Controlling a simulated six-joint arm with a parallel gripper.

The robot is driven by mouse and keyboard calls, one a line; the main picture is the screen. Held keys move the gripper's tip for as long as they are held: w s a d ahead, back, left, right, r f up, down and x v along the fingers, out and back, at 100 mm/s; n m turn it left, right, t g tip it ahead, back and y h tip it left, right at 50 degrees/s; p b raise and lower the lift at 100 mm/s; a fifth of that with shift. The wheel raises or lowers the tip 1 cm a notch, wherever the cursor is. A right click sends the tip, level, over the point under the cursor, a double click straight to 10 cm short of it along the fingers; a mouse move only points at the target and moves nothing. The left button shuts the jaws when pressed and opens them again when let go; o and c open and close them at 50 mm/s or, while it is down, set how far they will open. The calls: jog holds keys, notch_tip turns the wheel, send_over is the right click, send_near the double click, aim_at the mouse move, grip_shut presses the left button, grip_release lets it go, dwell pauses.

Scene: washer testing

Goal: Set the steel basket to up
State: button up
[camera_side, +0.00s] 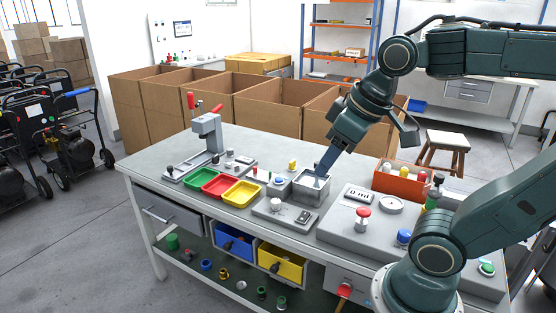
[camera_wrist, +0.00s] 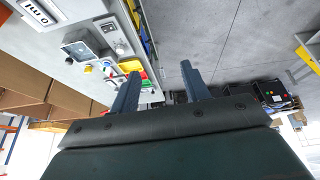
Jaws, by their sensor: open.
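A small square steel tank (camera_side: 309,194) stands on the bench beside a grey control block. Something pale shows inside its open top, but I cannot make out the steel basket as a separate part or tell its height. The tank (camera_wrist: 78,49) is at upper left there, away from the fingertips.
Green, red and yellow trays (camera_side: 221,185) and a red-handled press (camera_side: 207,130) stand to the left. A grey panel (camera_side: 345,225) with a display and a red knob, and an orange bin (camera_side: 399,181), stand to the right. Cardboard boxes (camera_side: 230,90) line the back.

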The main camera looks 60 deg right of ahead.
jog(key=w+d+r+g, duration=0.2)
jog(key=w+d+r, duration=0.1)
jog(key=w+d, duration=0.55)
jog(key=n+g, duration=0.3)
send_over(318, 163)
notch_tip(318, 163, down, 13)
jog(key=shift+d+f, duration=0.15)
jog(key=shift+d, duration=0.05)
jog(key=shift+f, duration=0.1)
notch_tip(318, 163, down, 14)
jog(key=shift+r, duration=0.2)
jog(key=shift+w+r, duration=0.1)
grip_shut()
